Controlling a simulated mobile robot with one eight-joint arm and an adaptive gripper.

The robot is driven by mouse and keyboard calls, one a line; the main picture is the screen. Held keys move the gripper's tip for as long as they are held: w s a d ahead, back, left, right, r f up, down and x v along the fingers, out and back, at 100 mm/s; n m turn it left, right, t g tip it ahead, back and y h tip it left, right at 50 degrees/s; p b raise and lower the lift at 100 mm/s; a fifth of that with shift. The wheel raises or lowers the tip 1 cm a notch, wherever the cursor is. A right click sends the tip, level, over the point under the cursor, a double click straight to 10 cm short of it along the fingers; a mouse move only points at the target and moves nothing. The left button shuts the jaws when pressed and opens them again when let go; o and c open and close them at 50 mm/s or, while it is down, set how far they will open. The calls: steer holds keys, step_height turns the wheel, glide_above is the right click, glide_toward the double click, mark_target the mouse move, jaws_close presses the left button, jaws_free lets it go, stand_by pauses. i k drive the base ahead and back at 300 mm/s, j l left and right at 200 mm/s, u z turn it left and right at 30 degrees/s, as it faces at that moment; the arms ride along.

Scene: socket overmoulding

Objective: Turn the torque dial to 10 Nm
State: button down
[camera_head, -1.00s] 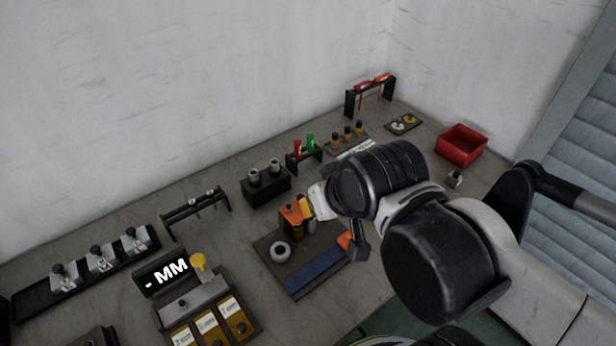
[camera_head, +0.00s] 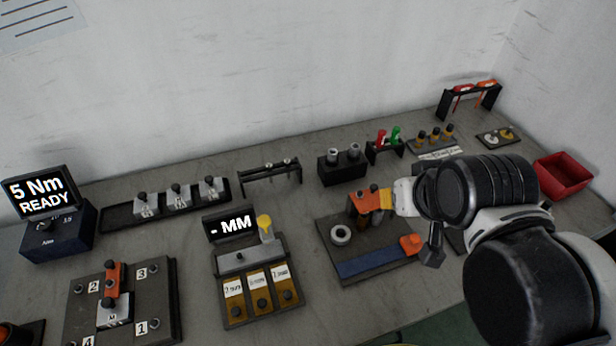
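The torque unit (camera_head: 56,232) stands at the far left of the bench, a dark blue box with a small dark dial (camera_head: 46,223) on it. A number that looks like 15 shows beside the dial. Its black screen (camera_head: 38,195) reads "5 Nm READY". My gripper (camera_head: 391,201) is far to the right of it, over a dark tray, beside an orange block (camera_head: 364,203). My own arm hides part of the gripper, and I cannot tell whether its fingers are open or shut, or touch the block.
A numbered fixture plate (camera_head: 75,325) lies in front of the torque unit. A red bin (camera_head: 563,176) is at right.

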mark_target(47, 225)
steer(key=l+u, duration=0.1)
steer(key=u, duration=1.9)
steer(key=i+j, duration=0.35)
steer(key=j, duration=0.15)
steer(key=i+j, duration=0.35)
steer(key=j, duration=0.15)
steer(key=i+j+u, duration=0.1)
steer(key=i+j, duration=0.25)
steer(key=j, duration=0.15)
